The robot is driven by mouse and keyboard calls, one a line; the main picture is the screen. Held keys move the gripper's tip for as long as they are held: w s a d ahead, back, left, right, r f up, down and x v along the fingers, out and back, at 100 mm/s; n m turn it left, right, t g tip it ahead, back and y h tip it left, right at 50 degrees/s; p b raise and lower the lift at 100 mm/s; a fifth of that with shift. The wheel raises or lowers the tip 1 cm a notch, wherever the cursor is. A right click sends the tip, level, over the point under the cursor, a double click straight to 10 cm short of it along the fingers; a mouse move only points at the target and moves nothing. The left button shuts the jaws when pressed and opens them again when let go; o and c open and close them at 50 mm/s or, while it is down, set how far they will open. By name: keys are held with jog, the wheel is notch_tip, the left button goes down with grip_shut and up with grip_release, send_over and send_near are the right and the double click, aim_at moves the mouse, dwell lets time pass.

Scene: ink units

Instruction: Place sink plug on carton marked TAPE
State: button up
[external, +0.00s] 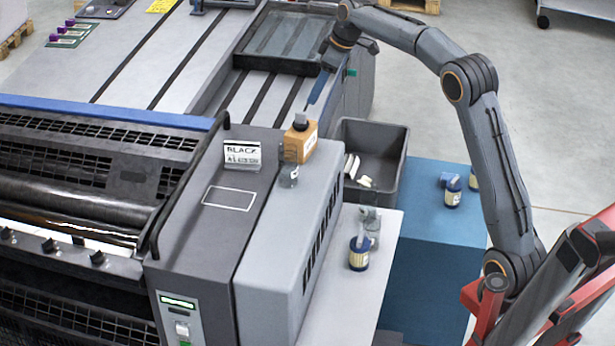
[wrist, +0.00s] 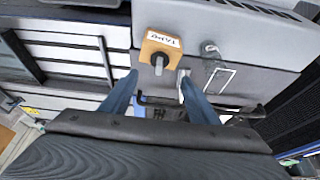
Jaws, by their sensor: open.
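The carton (external: 296,149) is a small orange-brown box with a white label, standing on top of the grey machine housing. In the wrist view the label on the carton (wrist: 172,52) reads TAPE. A dark grey piece that looks like the sink plug (external: 300,121) rests on the carton's top; in the wrist view the plug (wrist: 159,64) shows its knob upward. My gripper (external: 309,108) is just above and beside the carton, with its blue fingers pointing down. In the wrist view my gripper (wrist: 158,78) is open and empty, its fingertips apart on either side of the plug.
A clear grey bottle (external: 289,174) stands close in front of the carton, near a BLACK sign card (external: 242,156). A white outlined rectangle (external: 229,198) beside them is bare. A dark grey bin (external: 396,165) and several dark bottles stand to the right, lower down.

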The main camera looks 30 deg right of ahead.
jog(key=s+d+f+m+h, duration=0.1)
jog(key=s+d+f+m, duration=0.1)
jog(key=s+f, duration=0.6)
jog(key=s+d+f+m+g+h, duration=0.1)
jog(key=s+f+m, duration=0.3)
jog(key=s+f, duration=0.5)
jog(key=s+d+f+m+g+h, duration=0.1)
jog(key=s+d+f, duration=0.3)
jog(key=s, duration=1.8)
notch_tip(320, 180, down, 5)
jog(key=shift+s+f+m, duration=0.15)
jog(key=shift+f+m, duration=0.05)
jog(key=shift+m, duration=0.7)
